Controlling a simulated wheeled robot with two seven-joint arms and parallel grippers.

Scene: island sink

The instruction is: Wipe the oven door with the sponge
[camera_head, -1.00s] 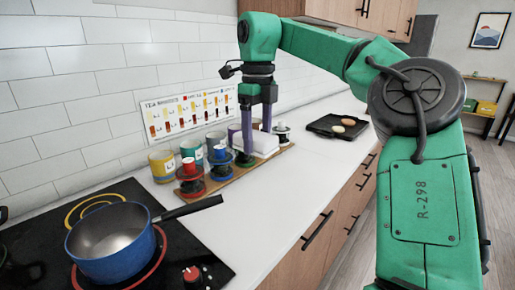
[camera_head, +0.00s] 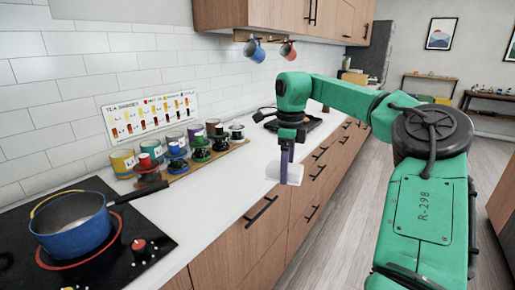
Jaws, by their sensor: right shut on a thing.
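The fingers partly cover the sponge. The oven door is not in view; only the black cooktop (camera_head: 148,262) shows at the lower left. My left gripper is not in view.
A blue pot (camera_head: 72,232) stands on the cooktop, its handle pointing right. Several tins and spools stand on a wooden board (camera_head: 207,159) by the wall. A dark tray (camera_head: 303,123) lies farther back. The floor (camera_head: 325,240) right of the drawers is clear.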

